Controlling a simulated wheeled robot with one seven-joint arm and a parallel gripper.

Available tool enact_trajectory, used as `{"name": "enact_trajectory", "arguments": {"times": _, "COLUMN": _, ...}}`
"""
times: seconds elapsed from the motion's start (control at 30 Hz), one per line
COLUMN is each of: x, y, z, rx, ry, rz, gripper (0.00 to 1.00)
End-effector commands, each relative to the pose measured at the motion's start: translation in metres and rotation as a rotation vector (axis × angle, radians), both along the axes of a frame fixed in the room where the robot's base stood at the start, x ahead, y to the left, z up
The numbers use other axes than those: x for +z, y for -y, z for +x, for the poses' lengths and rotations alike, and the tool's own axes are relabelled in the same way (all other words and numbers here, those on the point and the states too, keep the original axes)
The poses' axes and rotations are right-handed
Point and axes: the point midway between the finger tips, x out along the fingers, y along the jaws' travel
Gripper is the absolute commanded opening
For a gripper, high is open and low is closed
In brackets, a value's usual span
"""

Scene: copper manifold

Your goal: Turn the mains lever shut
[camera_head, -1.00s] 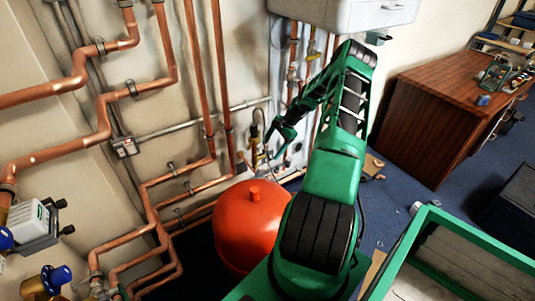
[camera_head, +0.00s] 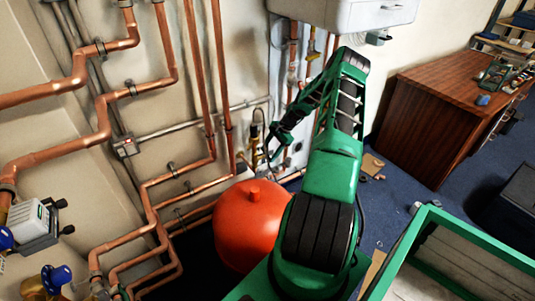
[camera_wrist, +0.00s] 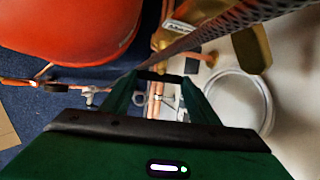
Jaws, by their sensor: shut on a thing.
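My gripper (camera_wrist: 167,78) is in the wrist view, its two dark green fingers angled inward. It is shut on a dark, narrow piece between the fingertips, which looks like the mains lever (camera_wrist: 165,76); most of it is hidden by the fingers. In the head view my gripper (camera_head: 272,152) is low at the wall, beside brass fittings (camera_head: 254,150) and a looped hose. The lever cannot be made out there, and its exact angle cannot be told.
A red tank (camera_head: 250,222) stands close to the left of my gripper. It also fills the wrist view's upper left (camera_wrist: 70,30). A braided hose (camera_wrist: 215,32) crosses near the fingertips. Copper pipes (camera_head: 210,110) run along the wall. A white boiler (camera_head: 345,14) hangs above.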

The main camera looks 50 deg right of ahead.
Motion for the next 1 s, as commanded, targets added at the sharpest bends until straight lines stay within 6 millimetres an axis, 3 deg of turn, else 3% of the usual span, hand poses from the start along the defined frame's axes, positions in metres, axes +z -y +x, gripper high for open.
{"name": "enact_trajectory", "arguments": {"times": 0.4, "x": 0.002, "y": 0.0024, "z": 0.0119, "rx": 0.003, "ry": -0.227, "rz": 0.049, "gripper": 0.32}}
{"name": "enact_trajectory", "arguments": {"times": 0.87, "x": 0.0054, "y": 0.0031, "z": 0.0137, "rx": 0.0, "ry": -0.268, "rz": 0.06, "gripper": 0.33}}
{"name": "enact_trajectory", "arguments": {"times": 0.9, "x": 0.0056, "y": 0.0033, "z": 0.0139, "rx": 0.001, "ry": -0.267, "rz": 0.06, "gripper": 0.6}}
{"name": "enact_trajectory", "arguments": {"times": 0.97, "x": 0.0054, "y": 0.0034, "z": 0.0137, "rx": 0.0, "ry": -0.267, "rz": 0.06, "gripper": 0.73}}
{"name": "enact_trajectory", "arguments": {"times": 1.0, "x": 0.005, "y": 0.0032, "z": 0.013, "rx": 0.001, "ry": -0.269, "rz": 0.06, "gripper": 0.73}}
